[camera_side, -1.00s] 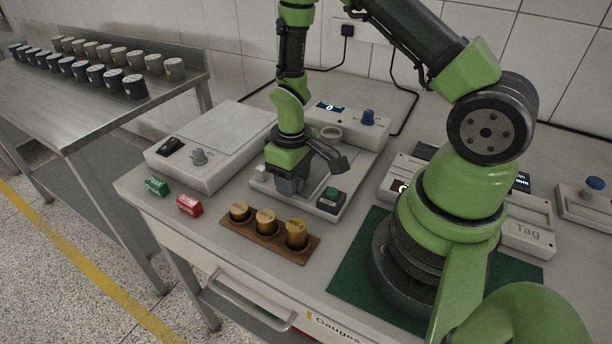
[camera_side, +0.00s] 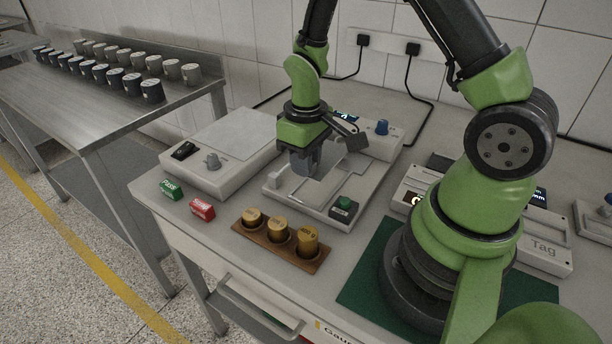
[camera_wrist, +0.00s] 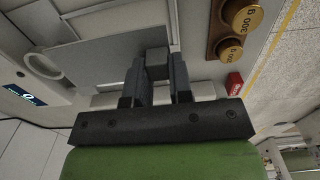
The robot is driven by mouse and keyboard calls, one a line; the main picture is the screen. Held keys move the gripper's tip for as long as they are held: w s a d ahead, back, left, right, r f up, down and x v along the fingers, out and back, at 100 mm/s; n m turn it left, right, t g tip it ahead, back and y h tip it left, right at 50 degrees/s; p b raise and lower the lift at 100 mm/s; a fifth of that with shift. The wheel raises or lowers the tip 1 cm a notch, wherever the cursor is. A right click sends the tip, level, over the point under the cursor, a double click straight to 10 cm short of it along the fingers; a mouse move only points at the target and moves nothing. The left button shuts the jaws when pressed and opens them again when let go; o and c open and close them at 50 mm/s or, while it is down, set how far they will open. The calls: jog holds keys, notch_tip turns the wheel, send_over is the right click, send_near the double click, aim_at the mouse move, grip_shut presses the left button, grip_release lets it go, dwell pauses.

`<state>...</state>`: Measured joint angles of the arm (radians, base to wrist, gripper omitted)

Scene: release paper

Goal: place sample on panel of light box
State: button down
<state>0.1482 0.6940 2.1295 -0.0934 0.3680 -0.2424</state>
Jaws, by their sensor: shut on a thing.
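My gripper (camera_side: 304,168) is above the tester in the side view, shut on the sample, a thin pale grey sheet (camera_side: 331,165). In the wrist view my gripper (camera_wrist: 160,68) has its fingers close together, and the sheet (camera_wrist: 100,58) extends to their left.
A wooden rack (camera_side: 279,252) with brass weights, a green block (camera_side: 171,190) and a red block (camera_side: 201,209) sit along the front edge.

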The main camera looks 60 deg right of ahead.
jog(key=a+r, duration=0.4)
jog(key=r, duration=0.5)
jog(key=shift+w+r, duration=0.3)
jog(key=shift+r, duration=0.1)
send_near(306, 197)
jog(key=shift+f, duration=3.3)
jog(key=shift+f, duration=0.15)
jog(key=c, duration=1)
grip_release()
